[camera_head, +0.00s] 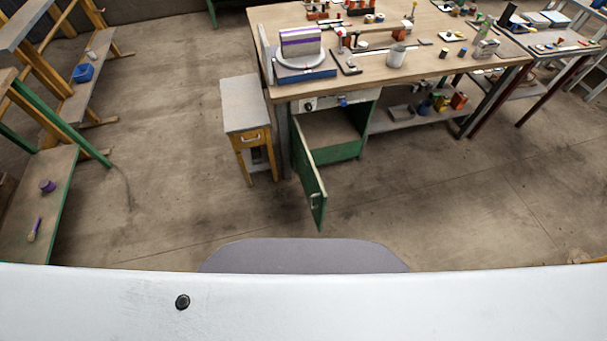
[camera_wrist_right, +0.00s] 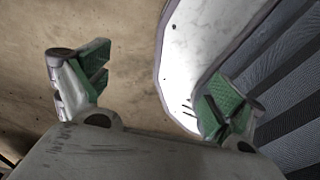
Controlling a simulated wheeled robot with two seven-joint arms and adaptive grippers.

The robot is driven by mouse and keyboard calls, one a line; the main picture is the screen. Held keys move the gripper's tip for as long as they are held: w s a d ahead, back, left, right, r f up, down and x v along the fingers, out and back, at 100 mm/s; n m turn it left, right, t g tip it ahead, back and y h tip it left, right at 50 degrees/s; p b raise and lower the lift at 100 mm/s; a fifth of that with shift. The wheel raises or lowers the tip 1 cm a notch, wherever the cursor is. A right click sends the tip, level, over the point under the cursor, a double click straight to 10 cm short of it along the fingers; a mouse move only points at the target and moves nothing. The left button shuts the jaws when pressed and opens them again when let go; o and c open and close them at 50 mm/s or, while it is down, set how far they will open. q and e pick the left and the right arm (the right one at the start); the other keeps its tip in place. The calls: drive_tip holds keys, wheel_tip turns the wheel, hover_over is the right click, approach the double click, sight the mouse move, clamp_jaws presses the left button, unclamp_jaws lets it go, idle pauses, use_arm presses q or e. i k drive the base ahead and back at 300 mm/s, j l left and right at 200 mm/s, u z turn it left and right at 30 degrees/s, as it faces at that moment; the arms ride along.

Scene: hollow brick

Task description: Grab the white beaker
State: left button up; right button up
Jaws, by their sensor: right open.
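A whitish-grey cup-like vessel, which looks like the white beaker (camera_head: 396,56), stands upright near the front edge of the wooden workbench (camera_head: 440,70) in the head view. My right gripper (camera_wrist_right: 160,82) shows only in the right wrist view. Its two green-padded fingers are spread wide, with nothing held between them. The beaker does not show in the wrist view, and no gripper shows in the head view.
A green cabinet door (camera_head: 310,187) hangs open under the bench. A small stool-like table (camera_head: 243,104) stands beside it. Shelving (camera_head: 45,200) is at the left. The floor (camera_head: 170,150) between is clear. Several tools and blocks crowd the benchtop.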

sight(396, 56)
drive_tip(key=i+l, duration=0.2)
drive_tip(key=l, duration=0.15)
drive_tip(key=i+l+u, duration=0.1)
drive_tip(key=i+l, duration=0.3)
drive_tip(key=l, duration=0.25)
drive_tip(key=i+l+u, duration=0.1)
drive_tip(key=l, duration=0.25)
drive_tip(key=i+l, duration=0.3)
drive_tip(key=i+l+u, duration=0.1)
drive_tip(key=l, duration=0.3)
drive_tip(key=i, duration=0.05)
